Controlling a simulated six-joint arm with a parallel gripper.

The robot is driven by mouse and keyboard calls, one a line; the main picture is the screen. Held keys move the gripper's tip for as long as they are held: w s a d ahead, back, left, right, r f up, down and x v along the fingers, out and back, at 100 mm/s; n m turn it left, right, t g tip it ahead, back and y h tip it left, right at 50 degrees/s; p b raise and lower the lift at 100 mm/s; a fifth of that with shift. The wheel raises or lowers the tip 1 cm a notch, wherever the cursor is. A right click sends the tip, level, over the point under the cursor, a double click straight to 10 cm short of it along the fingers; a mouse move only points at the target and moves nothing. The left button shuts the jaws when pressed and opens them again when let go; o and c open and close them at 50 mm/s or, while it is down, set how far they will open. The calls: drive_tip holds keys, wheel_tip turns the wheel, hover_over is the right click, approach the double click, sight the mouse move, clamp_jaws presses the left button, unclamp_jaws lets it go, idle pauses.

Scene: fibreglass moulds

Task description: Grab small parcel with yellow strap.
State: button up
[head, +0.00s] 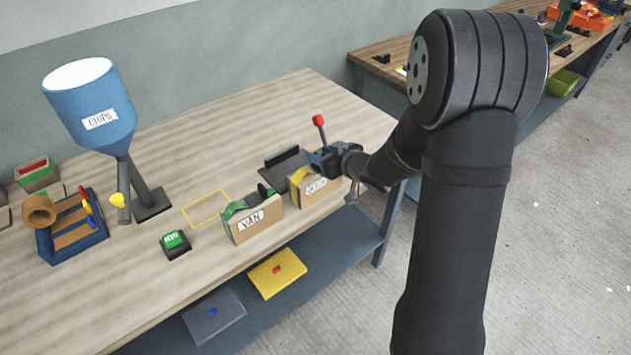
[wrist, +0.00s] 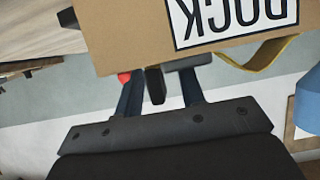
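I cannot make out a separate small parcel with a yellow strap in either view. A cardboard box labelled DOCK (head: 318,190) stands at the table's front edge, with a yellow curved piece (head: 297,176) at its left side. In the wrist view the box (wrist: 135,35) fills the top and its label is upside down; a yellow curved band (wrist: 258,52) shows below it. My gripper (head: 322,158) is at the box's back upper edge. In the wrist view its fingers (wrist: 160,85) stand apart, with a dark piece between them; their tips are partly hidden by the box.
A VAN box (head: 252,226) with green sides stands left of the DOCK box. A red-knobbed lever (head: 319,122) rises close behind my gripper. A blue CHIPS hopper (head: 90,105), a green-topped button box (head: 175,243) and a blue tray (head: 75,238) stand left. A yellow outline (head: 207,208) is empty.

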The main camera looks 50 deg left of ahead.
clamp_jaws()
drive_tip(key=shift+r, duration=0.15)
